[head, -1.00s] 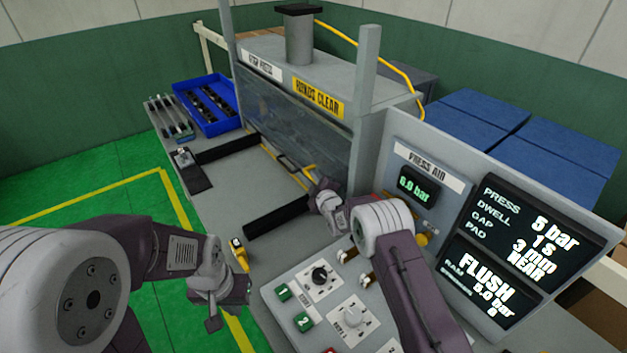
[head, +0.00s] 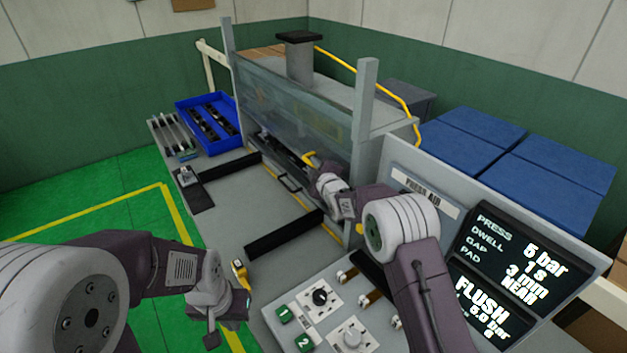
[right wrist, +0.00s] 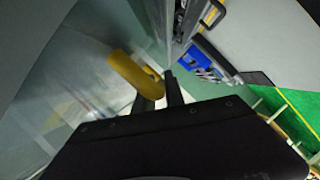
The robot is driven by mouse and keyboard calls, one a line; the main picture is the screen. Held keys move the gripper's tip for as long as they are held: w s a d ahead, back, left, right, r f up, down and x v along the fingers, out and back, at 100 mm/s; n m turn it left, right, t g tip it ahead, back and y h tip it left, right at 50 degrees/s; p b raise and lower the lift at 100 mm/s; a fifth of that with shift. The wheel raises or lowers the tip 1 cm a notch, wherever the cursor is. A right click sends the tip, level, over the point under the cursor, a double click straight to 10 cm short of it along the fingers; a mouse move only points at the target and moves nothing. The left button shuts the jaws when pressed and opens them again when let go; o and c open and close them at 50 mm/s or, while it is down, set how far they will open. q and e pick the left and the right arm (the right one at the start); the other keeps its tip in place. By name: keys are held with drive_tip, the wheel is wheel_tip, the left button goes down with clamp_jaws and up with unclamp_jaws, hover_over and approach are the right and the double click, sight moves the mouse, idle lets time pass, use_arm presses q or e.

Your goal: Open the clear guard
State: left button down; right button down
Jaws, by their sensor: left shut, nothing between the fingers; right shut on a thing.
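The clear guard (head: 290,105) is a see-through panel across the front of the press. My left gripper (head: 215,325) is shut and empty, low at the left of the control panel, away from the guard.
A control panel (head: 330,325) with knobs and green buttons lies in front. A display board (head: 520,255) stands at the right. A blue tray (head: 208,122) of dark parts sits at the back left. Black rails (head: 283,236) lie on the bench.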

drive_tip(key=shift+r+p, duration=0.3)
drive_tip(key=shift+r, duration=1.95)
drive_tip(key=c, duration=1.4)
unclamp_jaws()
drive_tip(key=shift+s, duration=0.1)
drive_tip(key=shift+s+d+b, duration=0.15)
drive_tip(key=shift+s+b, duration=0.25)
drive_tip(key=shift+b, duration=0.05)
drive_tip(key=b+v, duration=0.3)
drive_tip(key=v, duration=0.5)
